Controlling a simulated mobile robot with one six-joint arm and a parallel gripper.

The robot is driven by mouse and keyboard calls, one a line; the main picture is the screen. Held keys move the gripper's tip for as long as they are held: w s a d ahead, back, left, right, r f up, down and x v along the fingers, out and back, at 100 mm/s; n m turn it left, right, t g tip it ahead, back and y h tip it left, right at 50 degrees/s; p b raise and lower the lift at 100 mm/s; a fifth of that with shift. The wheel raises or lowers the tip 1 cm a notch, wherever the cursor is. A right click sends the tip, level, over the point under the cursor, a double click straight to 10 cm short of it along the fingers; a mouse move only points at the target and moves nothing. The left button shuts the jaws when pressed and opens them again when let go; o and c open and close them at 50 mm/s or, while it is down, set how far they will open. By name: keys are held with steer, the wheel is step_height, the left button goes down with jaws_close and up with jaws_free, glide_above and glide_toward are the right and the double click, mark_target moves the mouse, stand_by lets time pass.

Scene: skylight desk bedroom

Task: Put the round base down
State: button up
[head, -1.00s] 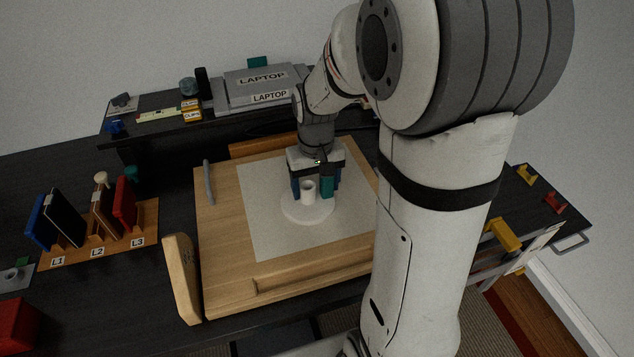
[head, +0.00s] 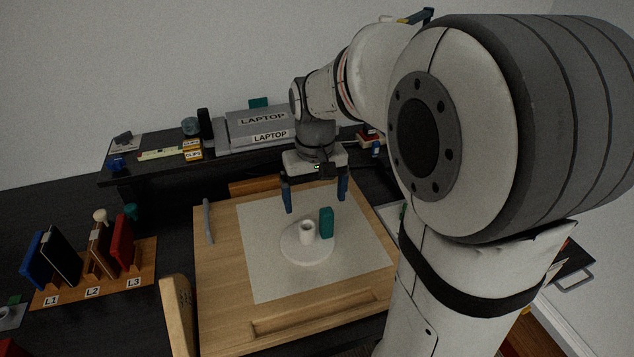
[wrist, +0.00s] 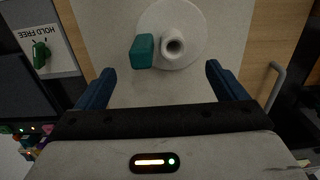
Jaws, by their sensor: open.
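The round base is a white disc (head: 292,248) with a short upright hollow white post (head: 307,231) on it. It lies flat on the pale sheet on the wooden board. A teal block (head: 326,222) stands upright at the disc's right edge, beside the post. In the wrist view the disc (wrist: 190,52) and the teal block (wrist: 142,51) show ahead of the fingers. My gripper (head: 315,204) is open and empty, above and behind the disc, with its blue fingers wide apart and clear of the post and block.
The pale sheet (head: 270,280) lies on the wooden board (head: 222,290), with free room around the disc. A grey rod (head: 208,221) lies at the board's left. A labelled rack (head: 140,262) holds upright items at left. A shelf with a laptop box (head: 262,128) stands behind.

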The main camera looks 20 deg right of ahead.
steer(key=s+a+t, duration=0.1)
steer(key=s+t, duration=0.2)
steer(key=s, duration=1.1)
steer(key=shift+a+r, duration=0.2)
steer(key=shift+r, duration=0.1)
